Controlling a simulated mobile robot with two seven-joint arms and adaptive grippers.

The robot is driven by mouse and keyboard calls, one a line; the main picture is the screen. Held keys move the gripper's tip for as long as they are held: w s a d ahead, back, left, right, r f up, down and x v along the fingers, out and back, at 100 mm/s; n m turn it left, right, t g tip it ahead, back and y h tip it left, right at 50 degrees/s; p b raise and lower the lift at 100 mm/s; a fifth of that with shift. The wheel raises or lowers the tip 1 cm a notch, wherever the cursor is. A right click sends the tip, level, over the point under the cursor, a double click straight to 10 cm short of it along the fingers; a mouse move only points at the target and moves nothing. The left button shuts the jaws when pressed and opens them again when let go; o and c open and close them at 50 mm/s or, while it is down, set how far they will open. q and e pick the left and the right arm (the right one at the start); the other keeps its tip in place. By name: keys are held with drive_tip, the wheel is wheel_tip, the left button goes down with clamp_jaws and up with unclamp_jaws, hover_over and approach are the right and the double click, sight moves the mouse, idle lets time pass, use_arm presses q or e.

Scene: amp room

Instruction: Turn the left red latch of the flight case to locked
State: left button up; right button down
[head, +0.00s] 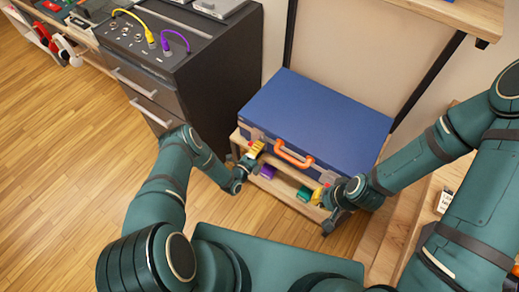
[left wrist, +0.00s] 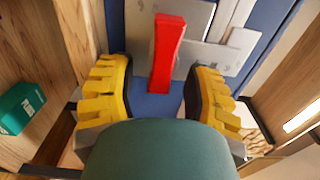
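The blue flight case (head: 318,120) lies closed on a wooden shelf unit, with an orange handle (head: 293,155) on its front. In the left wrist view a red latch (left wrist: 167,52) sits on a grey metal plate (left wrist: 190,48) on the blue case, its long side running up the picture, slightly tilted. My left gripper (head: 254,150) is at the left part of the case front. Its yellow fingers are open on either side of the latch's lower end (left wrist: 157,95), with gaps on both sides. My right gripper (head: 319,194) is by the right front; its finger opening is unclear.
Below the case, the shelf holds a purple box (head: 267,172) and a green box (head: 304,194). A dark drawer cabinet (head: 200,80) with yellow and purple cables stands to the left. Wooden floor (head: 70,150) is clear at left.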

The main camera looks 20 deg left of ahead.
use_arm(q)
drive_tip(key=shift+s, duration=0.1)
drive_tip(key=v, duration=1.2)
idle(0.4)
